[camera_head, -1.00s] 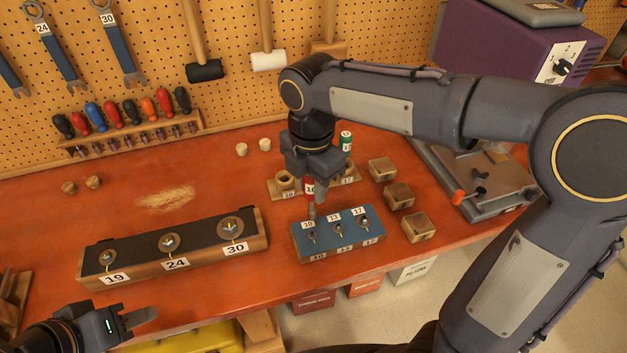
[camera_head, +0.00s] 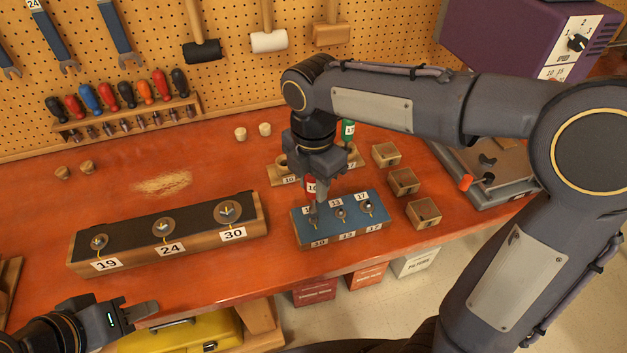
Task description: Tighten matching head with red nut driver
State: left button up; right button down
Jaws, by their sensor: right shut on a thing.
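My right gripper (camera_head: 315,178) is shut on the red nut driver (camera_head: 311,186), labelled 10, and holds it upright. The driver's metal shaft points down at the left head of the blue block (camera_head: 354,232), the one labelled 10. The tip overlaps that head; I cannot tell whether it is fully seated. The 13 head (camera_head: 340,212) and the 17 head (camera_head: 368,206) stand to its right on the block. My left gripper (camera_head: 150,309) is at the lower left, away from these things, with nothing seen in it; its finger gap is not clear.
A wooden holder (camera_head: 283,180) with a green driver (camera_head: 348,131) stands behind the blue block. Small wooden boxes (camera_head: 424,213) are to its right. A long block (camera_head: 255,222) with heads 19, 24 and 30 is to the left. The table front is clear between the blocks.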

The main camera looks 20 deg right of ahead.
jog(key=shift+f+b, duration=0.6)
jog(key=shift+f, duration=0.4)
dwell(0.7)
jog(key=m, duration=0.3)
jog(key=shift+s+p, duration=0.1)
jog(key=shift+p, duration=0.3)
jog(key=m, duration=0.3)
jog(key=shift+m+p, duration=0.3)
jog(key=shift+m, duration=0.1)
jog(key=m, duration=0.3)
jog(key=shift+m, duration=0.3)
jog(key=m, duration=0.4)
jog(key=shift+f+m+p, duration=0.15)
jog(key=shift+m+p, duration=0.15)
jog(key=shift+p, duration=0.1)
jog(key=shift+s, duration=0.1)
jog(key=shift+n, duration=0.4)
jog(key=shift+p, duration=0.3)
